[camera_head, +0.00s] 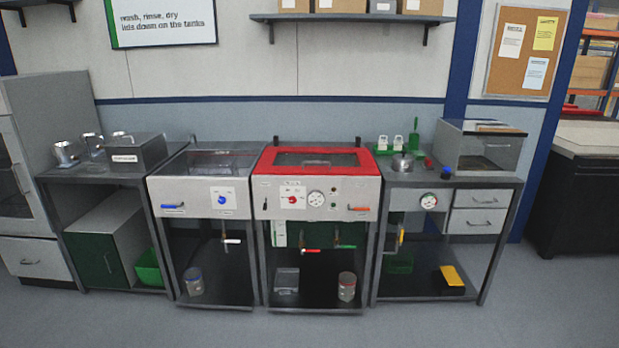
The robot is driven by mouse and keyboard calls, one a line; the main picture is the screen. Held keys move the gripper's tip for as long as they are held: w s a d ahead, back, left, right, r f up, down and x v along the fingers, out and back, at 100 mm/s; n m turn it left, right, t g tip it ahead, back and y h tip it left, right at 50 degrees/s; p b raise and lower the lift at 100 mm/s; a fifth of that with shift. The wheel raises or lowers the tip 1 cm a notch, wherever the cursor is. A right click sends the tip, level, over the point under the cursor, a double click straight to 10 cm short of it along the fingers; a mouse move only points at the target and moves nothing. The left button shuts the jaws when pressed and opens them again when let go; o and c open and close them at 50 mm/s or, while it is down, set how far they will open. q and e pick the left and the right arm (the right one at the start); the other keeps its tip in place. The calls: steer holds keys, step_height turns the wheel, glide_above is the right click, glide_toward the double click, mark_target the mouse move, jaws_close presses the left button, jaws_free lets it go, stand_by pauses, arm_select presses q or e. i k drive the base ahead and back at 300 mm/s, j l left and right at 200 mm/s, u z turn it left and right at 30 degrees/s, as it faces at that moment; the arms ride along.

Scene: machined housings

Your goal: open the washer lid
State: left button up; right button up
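Two tanks with lids stand side by side against the wall, and both lids look down. One has a red-framed lid (313,147) with a dark window over a white front panel (271,197) with a red knob, a round gauge and a red-orange lever. To its left, the other has a grey lid (210,147) with a dark window over a front (185,189) with a blue knob and a blue lever. The panel labels are too small to read, so I cannot tell which tank is the washer. Neither of my grippers is in view.
Left is a bench with a grey box (136,151) and metal cups. Right is a bench (494,182) with drawers, a gauge, a small pot (402,162) and a clear-sided case (479,148). A wall shelf (352,18) hangs above. The grey floor (215,328) in front is clear.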

mark_target(264, 166)
steer(key=i, duration=0.7)
steer(key=i+j, duration=0.15)
steer(key=i, duration=0.55)
